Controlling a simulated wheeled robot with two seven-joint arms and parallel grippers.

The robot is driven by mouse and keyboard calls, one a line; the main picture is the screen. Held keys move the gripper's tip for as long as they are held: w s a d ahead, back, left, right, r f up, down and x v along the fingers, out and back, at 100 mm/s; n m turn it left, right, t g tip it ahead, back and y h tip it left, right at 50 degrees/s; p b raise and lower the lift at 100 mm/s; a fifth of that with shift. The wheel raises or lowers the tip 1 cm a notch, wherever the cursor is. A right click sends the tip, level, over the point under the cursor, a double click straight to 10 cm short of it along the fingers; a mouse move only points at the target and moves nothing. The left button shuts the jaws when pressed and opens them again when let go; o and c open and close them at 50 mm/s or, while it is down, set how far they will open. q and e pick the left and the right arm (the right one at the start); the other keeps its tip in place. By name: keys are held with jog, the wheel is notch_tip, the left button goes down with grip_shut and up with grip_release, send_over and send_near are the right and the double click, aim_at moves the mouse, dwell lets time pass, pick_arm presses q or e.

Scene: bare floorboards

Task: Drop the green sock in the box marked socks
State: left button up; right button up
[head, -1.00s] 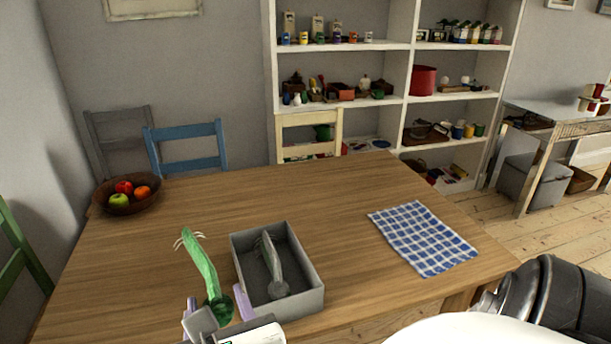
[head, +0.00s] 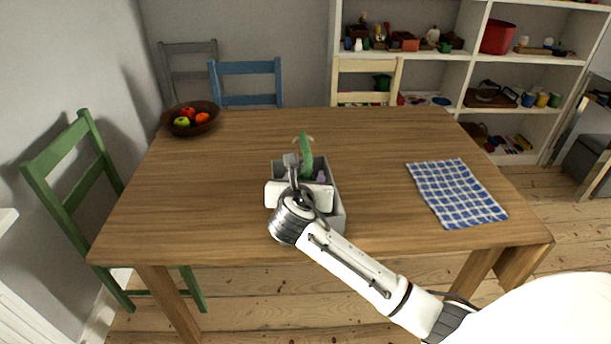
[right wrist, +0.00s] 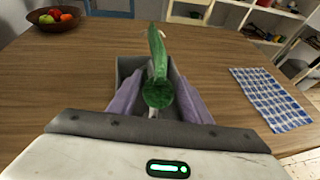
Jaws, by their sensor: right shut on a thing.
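The grey box (head: 337,213) is on the table, partly hidden behind my gripper and wrist. In the right wrist view its wall (right wrist: 128,66) shows behind and beside the sock, so the sock is over the box opening. I cannot tell its height above the floor of the box. No marking on the box is readable. My left gripper is not in view.
The wooden table (head: 230,190) is mostly clear. A blue checked cloth (head: 456,192) lies to the right and a bowl of fruit (head: 190,120) stands at the far left. Chairs stand around, including a green one (head: 75,185). Shelves are behind.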

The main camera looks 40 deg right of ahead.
jog(key=shift+f, duration=0.7)
notch_tip(320, 180, down, 4)
jog(key=b, duration=0.3)
jog(key=shift+s+b, duration=0.1)
jog(key=shift+b, duration=0.3)
jog(key=shift+f, duration=1.3)
jog(key=o, duration=1.1)
jog(key=shift+a, duration=0.1)
